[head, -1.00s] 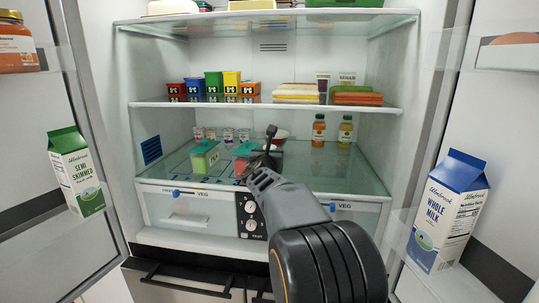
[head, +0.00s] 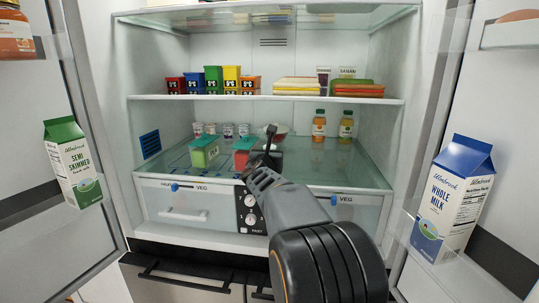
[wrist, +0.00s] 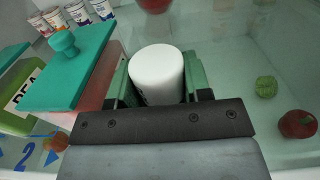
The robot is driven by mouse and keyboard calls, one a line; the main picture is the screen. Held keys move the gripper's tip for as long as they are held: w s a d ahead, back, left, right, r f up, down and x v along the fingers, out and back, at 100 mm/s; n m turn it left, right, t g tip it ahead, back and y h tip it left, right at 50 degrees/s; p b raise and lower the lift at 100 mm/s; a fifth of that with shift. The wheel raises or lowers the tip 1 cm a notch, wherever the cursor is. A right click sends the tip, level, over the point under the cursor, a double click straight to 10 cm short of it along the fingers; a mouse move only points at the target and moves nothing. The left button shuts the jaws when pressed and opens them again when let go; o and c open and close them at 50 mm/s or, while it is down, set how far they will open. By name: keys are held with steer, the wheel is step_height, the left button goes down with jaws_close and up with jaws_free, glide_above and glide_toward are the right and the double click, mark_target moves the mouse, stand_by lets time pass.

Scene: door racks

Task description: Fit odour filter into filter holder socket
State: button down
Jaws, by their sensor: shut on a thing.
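The odour filter appears to be the plain white cylinder (wrist: 157,72) in the wrist view. My gripper (wrist: 158,92) is shut on it, with a green-padded finger on each side. In the head view my gripper (head: 271,139) is inside the fridge, above the lower glass shelf and near the tubs; the filter is hard to make out there. A blue slatted panel (head: 150,144) is on the fridge's left wall. I cannot tell whether it is the filter holder socket; no other clear socket shows.
A green tub (head: 204,152) and a red tub with teal lid (head: 243,152) stand close left of my gripper, small pots (head: 228,131) behind. Bottles (head: 319,126) stand right. The middle shelf (head: 170,97) is above. Milk cartons (head: 72,165) (head: 455,200) are on the open doors.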

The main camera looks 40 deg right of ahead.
steer(key=shift+f+b, duration=0.65)
steer(key=shift+c, duration=2.4)
jaws_free()
steer(key=shift+d, duration=0.1)
steer(key=v, duration=1.4)
